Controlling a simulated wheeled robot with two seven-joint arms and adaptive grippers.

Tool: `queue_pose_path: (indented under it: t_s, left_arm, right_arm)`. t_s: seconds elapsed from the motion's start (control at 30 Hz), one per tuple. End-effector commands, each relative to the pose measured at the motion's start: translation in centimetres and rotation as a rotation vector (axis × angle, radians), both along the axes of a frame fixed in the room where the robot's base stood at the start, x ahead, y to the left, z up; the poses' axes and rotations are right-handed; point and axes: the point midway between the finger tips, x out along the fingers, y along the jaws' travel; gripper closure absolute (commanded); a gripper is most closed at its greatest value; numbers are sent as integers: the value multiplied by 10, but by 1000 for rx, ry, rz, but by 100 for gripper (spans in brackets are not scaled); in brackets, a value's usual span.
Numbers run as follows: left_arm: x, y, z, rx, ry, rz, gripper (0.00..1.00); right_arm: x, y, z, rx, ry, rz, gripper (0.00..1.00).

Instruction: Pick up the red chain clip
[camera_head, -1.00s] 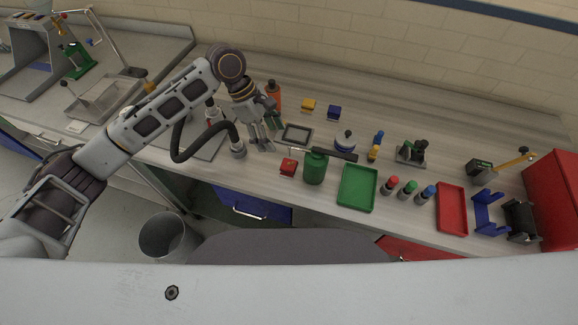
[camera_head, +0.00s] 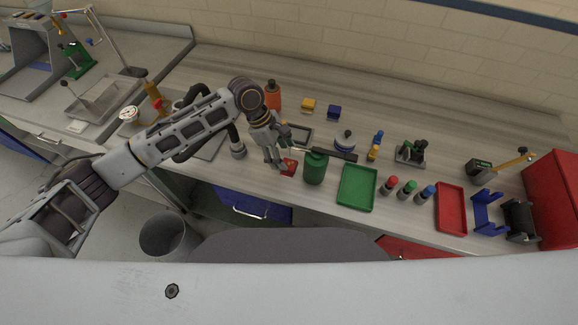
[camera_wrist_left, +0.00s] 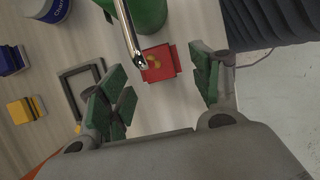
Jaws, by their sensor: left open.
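The red chain clip (camera_head: 288,166) lies on the bench near its front edge, just left of the green canister (camera_head: 314,168). It also shows in the left wrist view (camera_wrist_left: 160,64) as a red block with a small yellow part on top. My left gripper (camera_head: 279,165) is open and empty, right beside the clip in the head view. In the left wrist view its green-padded fingers (camera_wrist_left: 160,93) stand on either side of the clip, which sits ahead between them. A metal rod from the canister crosses in front of part of the clip. My right gripper is not in view.
The green canister with its dark lever stands close to the clip. A dark square frame (camera_head: 297,134) lies behind. A green tray (camera_head: 357,187) is to the right. Yellow (camera_head: 308,105) and blue (camera_head: 334,112) blocks are further back. An orange bottle (camera_head: 272,95) stands behind the arm.

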Motion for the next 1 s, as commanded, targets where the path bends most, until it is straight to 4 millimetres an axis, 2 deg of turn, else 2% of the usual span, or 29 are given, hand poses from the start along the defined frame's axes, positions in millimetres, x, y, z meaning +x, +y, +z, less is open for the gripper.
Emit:
queue_pose_path:
  t_s: [0.33, 0.73, 1.0]
  left_arm:
    - [0, -2, -4, -1, 0, 0, 36]
    - [1, -14, -42, 1, 0, 2, 36]
    - [0, -17, -50, 1, -1, 1, 36]
  right_arm:
    - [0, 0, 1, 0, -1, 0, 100]
    - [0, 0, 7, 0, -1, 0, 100]
    - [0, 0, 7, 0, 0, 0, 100]
